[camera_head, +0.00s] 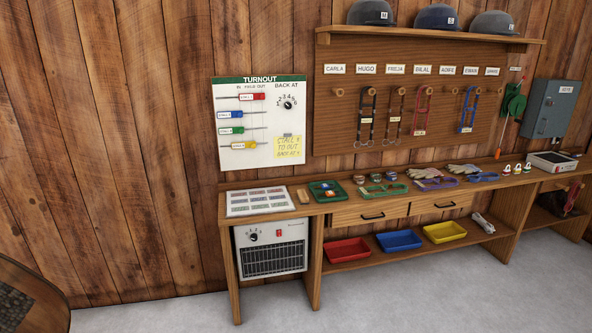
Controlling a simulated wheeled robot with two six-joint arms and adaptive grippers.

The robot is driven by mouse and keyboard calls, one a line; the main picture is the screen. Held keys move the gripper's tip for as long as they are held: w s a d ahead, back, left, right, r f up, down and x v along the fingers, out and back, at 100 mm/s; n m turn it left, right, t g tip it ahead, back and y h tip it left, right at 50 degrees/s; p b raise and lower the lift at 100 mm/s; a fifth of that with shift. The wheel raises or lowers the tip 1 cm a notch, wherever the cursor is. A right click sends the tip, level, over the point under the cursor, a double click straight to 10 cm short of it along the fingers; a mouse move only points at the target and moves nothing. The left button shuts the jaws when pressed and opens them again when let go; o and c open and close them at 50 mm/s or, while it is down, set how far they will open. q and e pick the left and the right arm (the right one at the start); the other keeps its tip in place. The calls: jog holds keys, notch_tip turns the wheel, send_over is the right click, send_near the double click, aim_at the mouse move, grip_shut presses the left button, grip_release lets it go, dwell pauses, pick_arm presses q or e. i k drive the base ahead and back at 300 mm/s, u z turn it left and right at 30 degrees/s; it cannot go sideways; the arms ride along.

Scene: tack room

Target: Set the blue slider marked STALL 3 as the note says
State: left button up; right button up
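The white TURNOUT board (222,160) hangs on the plank wall left of centre, above the bench. It has several slider rows under IN, FIELD and OUT. The blue slider (237,115) is second from the top and sits toward the left of its rod; its label is too small to read surely. The red slider (259,97) is further right, the green slider (237,130) is left, and the yellow slider (250,146) is about mid-rod. The yellow note (288,151) seems to read a stall "to OUT, back at 4"; its stall number is unclear. Neither gripper is in view.
A BACK AT dial (288,103) is on the board's right. Below stands the bench with a sheet of coloured labels (260,201), a green tray (313,195) and a heater (271,247) underneath. A dark round-edged object (30,295) is at lower left. The floor in front is clear.

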aim_at(227, 113)
jog(key=i, duration=0.75)
jog(key=u, duration=0.65)
jog(key=i, duration=1.65)
jog(key=u, duration=1.5)
jog(key=i, duration=1.15)
jog(key=z, duration=3.2)
